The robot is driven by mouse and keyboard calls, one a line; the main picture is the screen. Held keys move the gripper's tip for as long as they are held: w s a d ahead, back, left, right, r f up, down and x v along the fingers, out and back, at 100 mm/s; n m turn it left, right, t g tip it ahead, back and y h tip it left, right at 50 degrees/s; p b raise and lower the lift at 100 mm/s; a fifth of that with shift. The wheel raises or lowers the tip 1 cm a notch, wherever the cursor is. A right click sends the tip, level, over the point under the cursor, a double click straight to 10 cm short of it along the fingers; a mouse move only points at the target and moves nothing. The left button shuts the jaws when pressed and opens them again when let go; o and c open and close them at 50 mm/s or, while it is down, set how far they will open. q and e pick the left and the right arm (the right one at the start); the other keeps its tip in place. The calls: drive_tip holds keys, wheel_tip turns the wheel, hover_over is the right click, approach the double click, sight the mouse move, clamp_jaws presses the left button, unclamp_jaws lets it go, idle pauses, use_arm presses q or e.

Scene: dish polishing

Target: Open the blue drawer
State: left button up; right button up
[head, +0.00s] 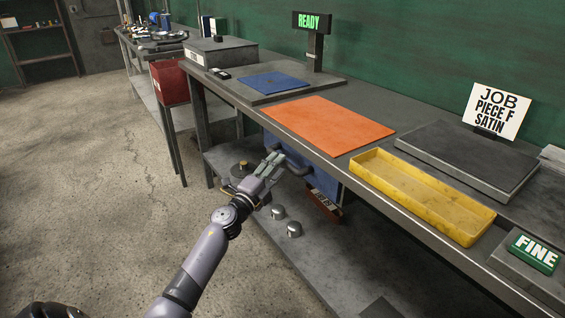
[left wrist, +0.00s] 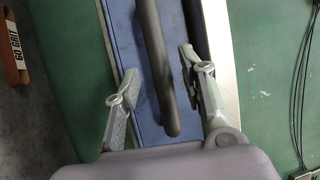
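The blue drawer (head: 330,184) is under the bench top, below the orange mat, and is partly hidden by my arm and the bench edge. Its blue front (left wrist: 122,25) fills the middle of the left wrist view. A dark bar handle (left wrist: 156,75) stands out from that front. My left gripper (head: 273,162) is at the handle. In the left wrist view its two fingers (left wrist: 158,88) are spread, one on each side of the bar. A gap shows between the left finger and the bar; the right finger is closer. My right gripper is not in view.
The bench top holds an orange mat (head: 328,124), a yellow tray (head: 372,178) and a blue cloth (head: 272,82). A brown block marked 60 GRIT (left wrist: 14,48) is beside the drawer. Metal knobs (head: 293,229) stand on the lower shelf (head: 305,265). The floor at left is clear.

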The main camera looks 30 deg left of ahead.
use_arm(q)
drive_tip(key=shift+w+r, duration=0.15)
drive_tip(key=shift+w, duration=0.7)
drive_tip(key=shift+w+r, duration=0.15)
drive_tip(key=shift+w, duration=0.65)
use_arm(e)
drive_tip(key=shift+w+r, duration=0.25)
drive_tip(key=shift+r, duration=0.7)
use_arm(q)
drive_tip(key=shift+c, duration=0.5)
clamp_jaws()
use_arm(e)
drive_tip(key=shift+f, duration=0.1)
